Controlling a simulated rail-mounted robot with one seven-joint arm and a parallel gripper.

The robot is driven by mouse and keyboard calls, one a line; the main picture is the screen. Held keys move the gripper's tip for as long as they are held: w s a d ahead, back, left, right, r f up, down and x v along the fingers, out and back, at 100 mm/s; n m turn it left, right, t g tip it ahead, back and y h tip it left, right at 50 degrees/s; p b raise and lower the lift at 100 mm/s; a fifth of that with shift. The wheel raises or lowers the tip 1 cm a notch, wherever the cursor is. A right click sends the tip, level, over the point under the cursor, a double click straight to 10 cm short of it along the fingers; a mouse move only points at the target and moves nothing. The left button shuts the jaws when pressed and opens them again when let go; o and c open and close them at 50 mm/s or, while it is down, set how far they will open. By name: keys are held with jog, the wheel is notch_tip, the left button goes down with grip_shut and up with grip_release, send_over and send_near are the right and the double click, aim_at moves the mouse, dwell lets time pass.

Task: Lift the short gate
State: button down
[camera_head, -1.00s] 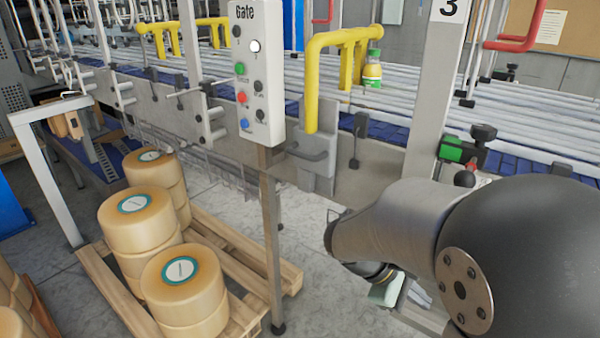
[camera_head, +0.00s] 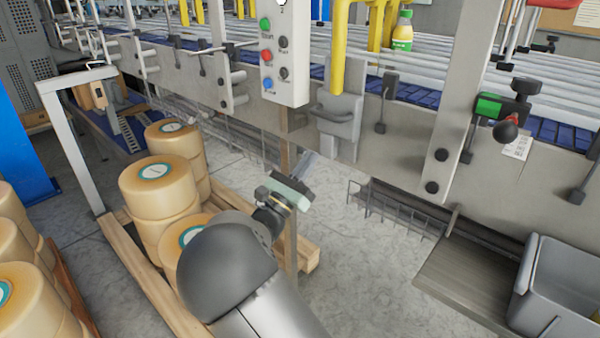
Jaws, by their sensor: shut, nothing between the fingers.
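No part carries a visible label as the short gate, so I cannot tell which it is. A light control box (camera_head: 284,60) on a post shows a green button (camera_head: 265,24), a red button (camera_head: 266,56), a blue button (camera_head: 268,85) and black ones at the right. Its top is cut off by the frame. Yellow bent bars (camera_head: 338,60) stand behind it at the conveyor. My gripper (camera_head: 304,165) is shut and empty. It is below the box, in front of its post, apart from the buttons. My arm hides part of the post and pallet.
Stacked tan cheese wheels (camera_head: 160,180) stand on a wooden pallet (camera_head: 135,262) at the left, close to my arm. A grey bin (camera_head: 562,285) stands at the lower right. A bottle (camera_head: 403,32) stands on the conveyor rollers. Floor is free right of the pallet.

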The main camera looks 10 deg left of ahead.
jog(key=w+d+r, duration=0.2)
jog(key=w+r, duration=0.1)
jog(key=r, duration=0.3)
jog(key=shift+w+d+p, duration=0.2)
jog(key=shift+p, duration=0.25)
jog(key=shift+r, duration=0.1)
notch_tip(320, 180, up, 20)
jog(key=p, duration=1.3)
jog(key=shift+r, duration=0.1)
